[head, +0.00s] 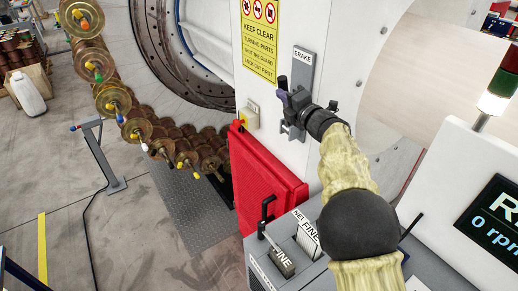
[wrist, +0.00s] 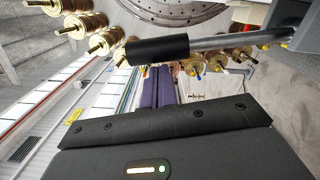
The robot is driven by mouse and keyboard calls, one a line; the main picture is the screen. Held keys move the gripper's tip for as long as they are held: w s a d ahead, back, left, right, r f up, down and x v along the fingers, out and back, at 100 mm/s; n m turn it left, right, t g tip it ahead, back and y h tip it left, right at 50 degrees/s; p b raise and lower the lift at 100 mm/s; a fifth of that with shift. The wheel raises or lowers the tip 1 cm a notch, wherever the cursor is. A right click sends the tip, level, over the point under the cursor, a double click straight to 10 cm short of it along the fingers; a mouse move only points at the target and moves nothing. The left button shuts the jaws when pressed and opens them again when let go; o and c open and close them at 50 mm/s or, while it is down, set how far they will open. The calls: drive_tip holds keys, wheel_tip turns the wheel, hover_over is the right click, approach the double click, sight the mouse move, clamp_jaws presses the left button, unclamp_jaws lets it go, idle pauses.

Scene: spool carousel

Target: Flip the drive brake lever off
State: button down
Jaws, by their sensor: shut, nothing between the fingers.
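The brake station is a grey plate labelled BRAKE (head: 303,62) on the white machine wall in the head view. In the wrist view, the brake lever is a grey metal rod with a black cylindrical grip (wrist: 158,50), running from the upper right towards the left. My gripper (head: 281,97) is at the plate in the head view and covers much of the lever's mount. Its purple fingers (wrist: 158,78) are together and empty in the wrist view, with tips close to the black grip. I cannot tell whether they touch it.
A red cabinet (head: 268,178) stands below the brake. A grey console with levers marked FINE (head: 308,232) is in front. A yellow warning sign (head: 260,38) hangs at the wall's upper left. Brass spools (head: 113,101) fill the left. A display (head: 494,222) reads 0 rpm.

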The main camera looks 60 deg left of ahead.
drive_tip(key=shift+w+a+r, duration=0.1)
drive_tip(key=shift+r, duration=0.15)
idle(0.3)
drive_tip(key=s+d+f+b, duration=0.1)
drive_tip(key=s+d+b, duration=0.1)
drive_tip(key=s+b, duration=0.35)
drive_tip(key=w+d+b, duration=0.1)
drive_tip(key=d+b, duration=0.3)
drive_tip(key=d, duration=0.5)
drive_tip(key=shift+w+b, duration=0.4)
